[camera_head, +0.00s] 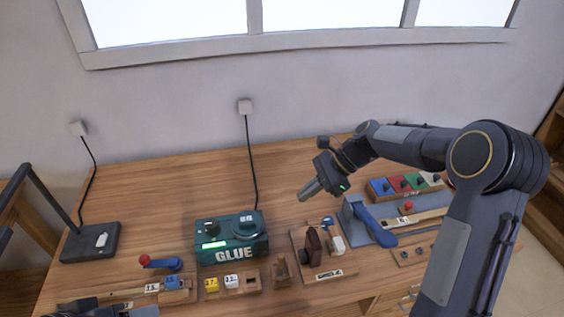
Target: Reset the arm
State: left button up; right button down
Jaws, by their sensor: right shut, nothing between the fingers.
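My right arm (472,200) comes in from the right and reaches over the back right of the table. Its right gripper (310,190) is shut and empty. It points down and to the left, in the air above the table, behind and above a board with a dark wooden knob. A dark part of my left arm (88,311) shows at the lower left edge. The left gripper's fingers cannot be made out there. No piano keys can be clearly told in this view.
The wooden table (160,200) holds a green glue box (232,238), a black device (90,242) at the left, a knob board (322,268), a blue-handled tool (375,225) and a row of coloured blocks (405,185) at the right. The table's back middle is clear.

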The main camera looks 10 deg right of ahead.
jog(key=s+d+r+n+t+h, duration=0.1)
jog(key=s+d+r+n+t, duration=0.1)
jog(key=s+r+n, duration=0.35)
jog(key=s+d+r+n+t+h, duration=0.1)
jog(key=s+d+r+n+h, duration=0.15)
jog(key=s, duration=0.65)
jog(key=s+f+n+t+h, duration=0.1)
jog(key=s+f+n+t, duration=0.1)
jog(key=s+n, duration=0.6)
jog(key=s+t, duration=0.1)
jog(key=s, duration=0.4)
jog(key=shift+h, duration=0.35)
jog(key=shift+f, duration=0.1)
